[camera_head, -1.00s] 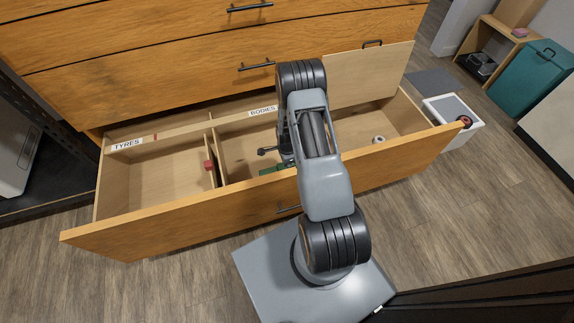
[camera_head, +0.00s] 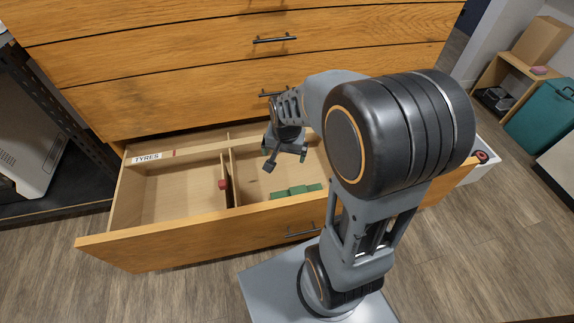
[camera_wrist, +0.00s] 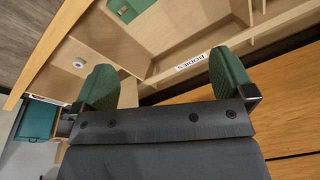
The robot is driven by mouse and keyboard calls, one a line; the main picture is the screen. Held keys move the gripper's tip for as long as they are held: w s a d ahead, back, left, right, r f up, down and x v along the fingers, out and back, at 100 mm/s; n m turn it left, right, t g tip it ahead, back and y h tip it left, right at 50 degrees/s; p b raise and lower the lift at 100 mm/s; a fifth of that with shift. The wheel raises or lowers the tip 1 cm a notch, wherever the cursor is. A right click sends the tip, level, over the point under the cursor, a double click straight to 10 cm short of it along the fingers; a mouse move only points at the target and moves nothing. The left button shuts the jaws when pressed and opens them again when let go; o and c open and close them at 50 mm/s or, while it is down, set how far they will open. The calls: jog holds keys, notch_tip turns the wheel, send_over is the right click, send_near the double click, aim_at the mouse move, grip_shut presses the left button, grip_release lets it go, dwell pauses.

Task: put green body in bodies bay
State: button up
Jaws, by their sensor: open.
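The green body (camera_head: 297,191) lies low in the middle compartment of the open drawer, against or close to the front wall. Part of it also shows at the top edge of the wrist view (camera_wrist: 130,7). My gripper (camera_head: 285,160) is open and empty above that compartment, behind the green body and apart from it. Its two green-padded fingers stand wide apart in the wrist view (camera_wrist: 163,76). The BODIES label (camera_wrist: 192,62) is on the rear ledge of this compartment in the wrist view; my arm and gripper hide it in the head view.
The drawer's left compartment (camera_head: 170,195), labelled TYRES (camera_head: 146,156), looks empty. A divider (camera_head: 231,175) with a red piece (camera_head: 222,184) separates it from the middle. My arm hides the drawer's right part in the head view. A teal bin (camera_head: 545,115) stands far right.

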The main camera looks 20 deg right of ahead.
jog(key=s+a+r+n+t, duration=0.1)
jog(key=s+a+r+n, duration=0.2)
jog(key=s+r+n, duration=0.4)
jog(key=s, duration=0.2)
jog(key=shift+s+a, duration=0.4)
jog(key=w+a+r+n+t+p, duration=0.1)
jog(key=w+r+p, duration=0.1)
jog(key=r+p, duration=1.1)
jog(key=w+a+r+n+t+p, duration=0.1)
jog(key=a+r+p, duration=0.1)
jog(key=r+p, duration=1)
jog(key=shift+m+g, duration=0.6)
jog(key=shift+m, duration=0.3)
jog(key=s+d+r+p, duration=0.1)
jog(key=r, duration=0.1)
jog(key=s+d+r+p, duration=0.1)
jog(key=s+r, duration=0.1)
jog(key=shift+s+d, duration=0.1)
jog(key=shift+d, duration=0.25)
